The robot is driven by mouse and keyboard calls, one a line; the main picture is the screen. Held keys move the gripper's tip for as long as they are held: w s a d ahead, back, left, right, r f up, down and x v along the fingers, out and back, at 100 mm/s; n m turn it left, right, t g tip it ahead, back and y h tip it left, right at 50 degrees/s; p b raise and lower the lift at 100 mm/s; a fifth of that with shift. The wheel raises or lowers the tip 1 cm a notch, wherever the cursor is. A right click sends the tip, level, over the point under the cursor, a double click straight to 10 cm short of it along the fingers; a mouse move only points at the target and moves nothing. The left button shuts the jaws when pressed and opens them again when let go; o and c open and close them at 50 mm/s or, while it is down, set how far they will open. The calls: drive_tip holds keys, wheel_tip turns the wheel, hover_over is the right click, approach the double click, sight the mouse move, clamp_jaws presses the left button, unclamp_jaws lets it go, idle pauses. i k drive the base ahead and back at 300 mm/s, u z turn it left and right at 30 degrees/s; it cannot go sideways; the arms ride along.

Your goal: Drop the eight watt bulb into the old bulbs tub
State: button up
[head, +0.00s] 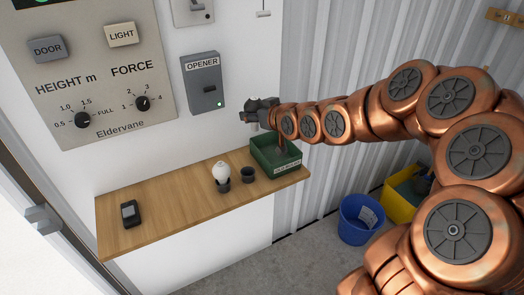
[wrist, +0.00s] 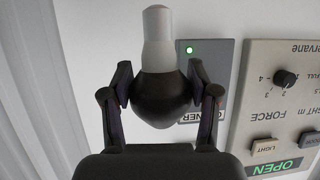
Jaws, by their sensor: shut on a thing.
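My gripper (head: 250,117) is raised in front of the wall below the opener box. In the wrist view my gripper (wrist: 160,95) is shut on a bulb (wrist: 160,92) with a dark rounded body and a pale narrow end; no wattage can be read on it. The green old bulbs tub (head: 284,171) stands at the right end of the wooden shelf, with a label on its front. My gripper is above the tub's level, toward its left back side. Part of the tub's inside is hidden.
On the shelf (head: 150,215) a white bulb (head: 221,171) stands in a dark holder, beside an empty-looking dark cup (head: 247,175). A black handheld device (head: 129,214) lies at left. Blue (head: 352,224) and yellow (head: 398,208) bins stand on the floor. The opener box (head: 205,84) is on the wall.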

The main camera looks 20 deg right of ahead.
sight(280, 158)
drive_tip(key=u, duration=0.25)
drive_tip(key=k, duration=0.5)
drive_tip(key=u, duration=1.3)
